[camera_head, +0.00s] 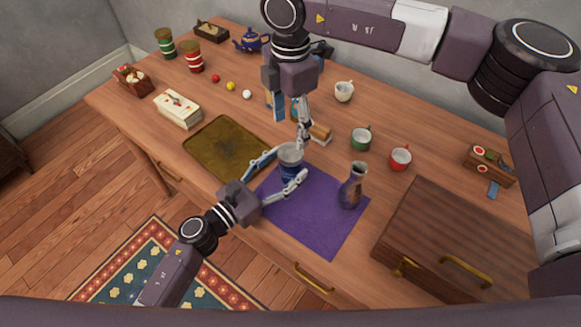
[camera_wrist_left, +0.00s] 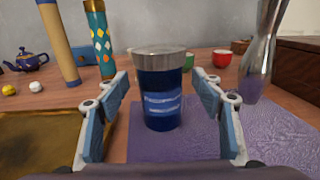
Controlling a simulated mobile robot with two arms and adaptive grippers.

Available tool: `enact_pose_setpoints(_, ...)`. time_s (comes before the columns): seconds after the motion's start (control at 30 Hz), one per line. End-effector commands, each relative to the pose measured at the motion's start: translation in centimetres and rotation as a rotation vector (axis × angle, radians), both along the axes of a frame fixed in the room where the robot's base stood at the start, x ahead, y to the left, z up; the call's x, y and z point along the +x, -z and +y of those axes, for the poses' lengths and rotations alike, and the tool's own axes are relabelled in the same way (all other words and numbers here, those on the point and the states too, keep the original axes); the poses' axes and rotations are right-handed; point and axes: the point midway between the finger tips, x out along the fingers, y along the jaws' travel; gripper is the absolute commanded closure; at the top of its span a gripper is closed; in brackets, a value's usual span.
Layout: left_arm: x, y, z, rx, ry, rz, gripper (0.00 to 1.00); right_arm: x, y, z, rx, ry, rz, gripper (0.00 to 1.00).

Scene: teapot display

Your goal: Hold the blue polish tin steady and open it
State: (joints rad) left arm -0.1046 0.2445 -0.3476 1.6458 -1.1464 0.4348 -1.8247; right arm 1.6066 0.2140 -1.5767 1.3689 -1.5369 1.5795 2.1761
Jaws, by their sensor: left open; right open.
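The blue polish tin (camera_head: 290,172), with a silver lid (camera_head: 291,152), stands upright at the back left part of the purple mat (camera_head: 318,222). In the left wrist view the tin (camera_wrist_left: 161,100) is centred, with blue and white bands under its lid (camera_wrist_left: 160,59). My left gripper (camera_head: 289,166) is open, with one finger on each side of the tin. In the wrist view its fingers (camera_wrist_left: 161,88) show gaps on both sides. My right gripper (camera_head: 291,128) is open above and behind the tin, pointing down. It partly hides things behind it.
A silver vase (camera_head: 353,188) stands on the mat, right of the tin. A brass tray (camera_head: 226,149) lies to the left. Green (camera_head: 361,139) and red (camera_head: 400,158) cups stand behind right. A wooden chest (camera_head: 440,235) fills the front right. A patterned tube (camera_wrist_left: 99,38) stands behind the tin.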

Motion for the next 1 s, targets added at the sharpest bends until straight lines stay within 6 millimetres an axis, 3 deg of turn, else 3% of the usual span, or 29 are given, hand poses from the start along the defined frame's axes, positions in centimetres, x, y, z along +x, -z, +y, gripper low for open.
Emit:
enact_pose_setpoints(0.2,0.02,0.0,-0.04,0.0,0.0,0.0,0.39,-0.01,0.01,0.01,0.0,0.0,0.0,0.41)
enact_pose_setpoints(0.77,0.0,-0.01,0.0,0.0,0.0,0.0,1.0,-0.01,0.0,0.01,0.0,0.0,0.0,0.41)
enact_pose_setpoints(1.0,0.0,0.0,0.0,0.0,0.0,0.0,1.0,-0.09,0.11,0.11,0.002,-0.002,0.003,0.41)
